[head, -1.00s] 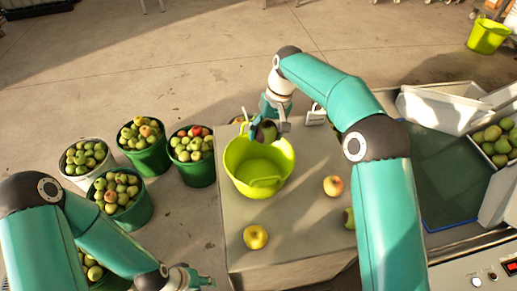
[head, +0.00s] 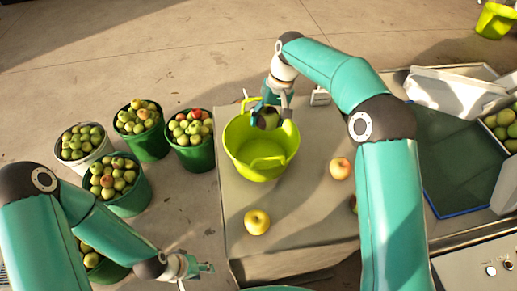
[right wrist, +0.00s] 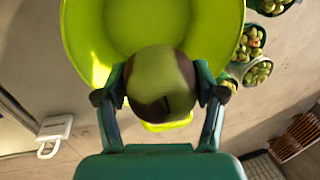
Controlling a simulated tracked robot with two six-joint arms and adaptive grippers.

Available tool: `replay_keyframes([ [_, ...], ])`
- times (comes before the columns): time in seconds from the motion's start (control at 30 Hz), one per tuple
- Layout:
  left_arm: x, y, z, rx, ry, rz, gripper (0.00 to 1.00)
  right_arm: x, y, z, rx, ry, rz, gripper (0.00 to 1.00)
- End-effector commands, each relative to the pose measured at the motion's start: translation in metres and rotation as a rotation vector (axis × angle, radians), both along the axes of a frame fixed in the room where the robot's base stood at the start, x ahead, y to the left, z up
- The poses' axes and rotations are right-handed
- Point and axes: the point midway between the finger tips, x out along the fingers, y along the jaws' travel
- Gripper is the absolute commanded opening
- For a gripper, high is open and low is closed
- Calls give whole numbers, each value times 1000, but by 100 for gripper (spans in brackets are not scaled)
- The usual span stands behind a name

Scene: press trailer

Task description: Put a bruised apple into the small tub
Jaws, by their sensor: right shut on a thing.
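The small tub (head: 240,150) is bright yellow-green and stands on the grey table, upright, with no apple visible inside. My right gripper (head: 270,112) is shut on a green apple with a dark brown bruise (right wrist: 160,78). It holds the apple at the tub's far rim in the head view; in the right wrist view the apple overlaps the tub's rim and handle. My left gripper (head: 202,268) is low on the left, away from the tub; its fingers are too small to read.
A yellow apple (head: 256,222) and a reddish apple (head: 340,168) lie on the table (head: 300,215); another is mostly hidden by my right arm. Several full apple buckets (head: 130,195) stand on the floor at left. A white scoop-like tray (head: 455,92) is at right.

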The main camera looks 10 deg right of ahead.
Motion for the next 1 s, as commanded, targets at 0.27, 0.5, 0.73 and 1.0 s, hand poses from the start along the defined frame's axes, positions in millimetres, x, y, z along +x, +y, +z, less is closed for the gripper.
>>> replay_keyframes([
  [0.27,0,0,1,0,0,0,40,0,0,1,0,-1,-1,82],
  [0.5,0,0,1,0,0,0,40,0,0,1,0,0,-1,98],
  [0.73,0,0,1,0,-1,0,40,0,0,2,0,0,-1,98],
  [1.0,0,0,1,0,0,0,40,1,-7,31,0,-4,-1,98],
])
